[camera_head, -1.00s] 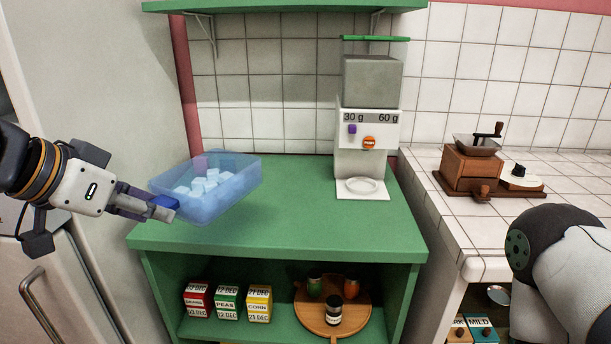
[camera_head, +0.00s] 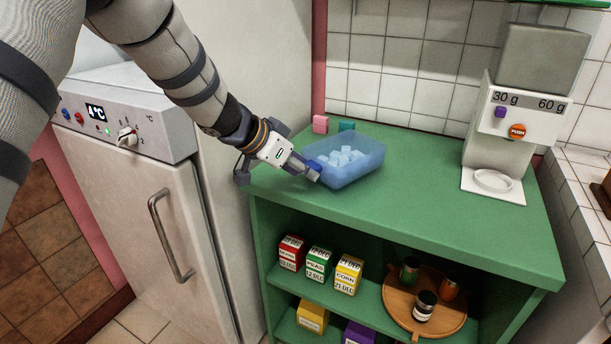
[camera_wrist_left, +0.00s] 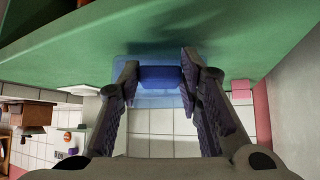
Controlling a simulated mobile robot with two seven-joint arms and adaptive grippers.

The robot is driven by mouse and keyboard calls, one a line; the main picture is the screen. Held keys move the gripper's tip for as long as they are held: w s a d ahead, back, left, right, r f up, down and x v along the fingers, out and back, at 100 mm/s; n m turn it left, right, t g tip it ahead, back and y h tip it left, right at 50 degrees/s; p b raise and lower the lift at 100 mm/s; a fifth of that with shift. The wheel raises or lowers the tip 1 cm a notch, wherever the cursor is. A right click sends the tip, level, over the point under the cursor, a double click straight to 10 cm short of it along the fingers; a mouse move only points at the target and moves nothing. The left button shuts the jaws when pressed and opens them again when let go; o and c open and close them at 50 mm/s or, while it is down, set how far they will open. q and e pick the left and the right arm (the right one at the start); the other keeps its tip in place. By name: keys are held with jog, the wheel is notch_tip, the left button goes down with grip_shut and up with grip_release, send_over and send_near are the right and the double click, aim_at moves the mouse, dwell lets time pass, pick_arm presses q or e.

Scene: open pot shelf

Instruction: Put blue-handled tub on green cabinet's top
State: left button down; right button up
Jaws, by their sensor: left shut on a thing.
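The translucent blue tub (camera_head: 352,168) holds several white cubes (camera_head: 346,156) and is at the left part of the green cabinet's top (camera_head: 440,205). It looks nearly level and at or just above the surface; I cannot tell if its base touches. My left gripper (camera_head: 313,172) is shut on the tub's blue handle (camera_head: 312,165), coming from the left. In the left wrist view the handle (camera_wrist_left: 160,77) is between the two fingers (camera_wrist_left: 160,80), with the tub (camera_wrist_left: 160,98) behind it. My right gripper is not in view.
A pink block (camera_head: 320,124) and a teal block (camera_head: 346,127) stand behind the tub. A dispenser (camera_head: 515,120) stands at the back right. The cabinet's middle is clear. A fridge (camera_head: 165,215) borders the left; boxes (camera_head: 318,262) and a round board (camera_head: 400,300) are on the shelf below.

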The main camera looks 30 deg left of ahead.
pick_arm(q)
notch_tip(320, 180, down, 2)
jog(key=shift+f, duration=0.1)
jog(key=shift+r, duration=0.2)
jog(key=shift+f, duration=0.1)
jog(key=c, duration=1.1)
grip_release()
